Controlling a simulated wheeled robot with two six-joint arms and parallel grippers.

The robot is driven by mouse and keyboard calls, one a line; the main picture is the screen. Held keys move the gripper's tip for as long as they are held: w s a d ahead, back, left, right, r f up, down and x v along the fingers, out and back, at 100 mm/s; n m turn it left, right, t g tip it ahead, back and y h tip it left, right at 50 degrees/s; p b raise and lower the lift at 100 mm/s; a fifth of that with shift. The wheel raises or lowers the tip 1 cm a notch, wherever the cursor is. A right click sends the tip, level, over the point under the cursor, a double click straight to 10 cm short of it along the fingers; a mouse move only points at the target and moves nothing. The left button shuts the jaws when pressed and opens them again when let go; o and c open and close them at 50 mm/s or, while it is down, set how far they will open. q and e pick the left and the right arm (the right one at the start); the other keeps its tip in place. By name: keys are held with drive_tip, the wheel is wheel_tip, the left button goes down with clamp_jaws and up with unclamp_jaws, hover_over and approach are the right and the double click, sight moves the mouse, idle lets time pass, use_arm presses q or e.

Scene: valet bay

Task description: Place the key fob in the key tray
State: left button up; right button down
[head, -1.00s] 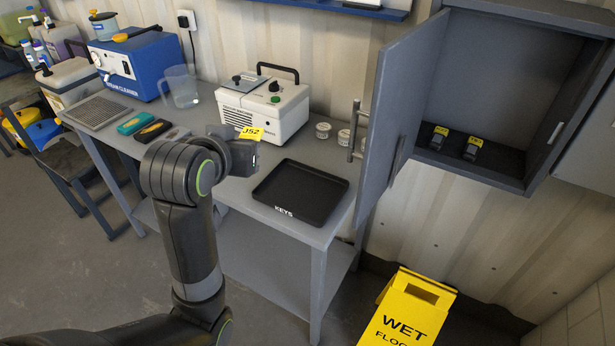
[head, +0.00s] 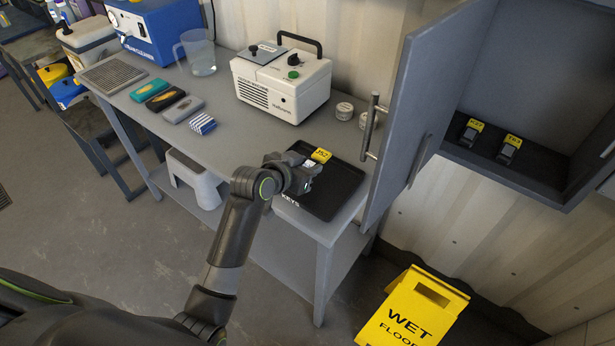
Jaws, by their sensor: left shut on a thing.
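The key fob (head: 321,155) shows as a yellow tag with black lettering. My left gripper (head: 308,172) is shut on it and holds it over the black key tray (head: 340,190), marked KEYS, at the right end of the grey bench. The fob's dark body is mostly hidden by the gripper. I cannot tell whether the fob touches the tray floor. My right gripper is not in view.
The open grey cabinet door (head: 420,110) stands close to the tray's right. Two tagged fobs (head: 508,148) sit in the cabinet. A white machine (head: 282,85) and small tins (head: 345,111) stand behind. A yellow wet floor sign (head: 412,310) stands on the floor.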

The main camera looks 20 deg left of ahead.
use_arm(q)
drive_tip(key=shift+f, duration=2.3)
drive_tip(key=shift+f, duration=0.15)
drive_tip(key=o, duration=1)
drive_tip(key=shift+r, duration=0.3)
drive_tip(key=shift+s+a, duration=0.15)
drive_tip(key=shift+s, duration=0.1)
drive_tip(key=v, duration=1.1)
drive_tip(key=shift+s+b, duration=0.25)
drive_tip(key=shift+b, duration=0.1)
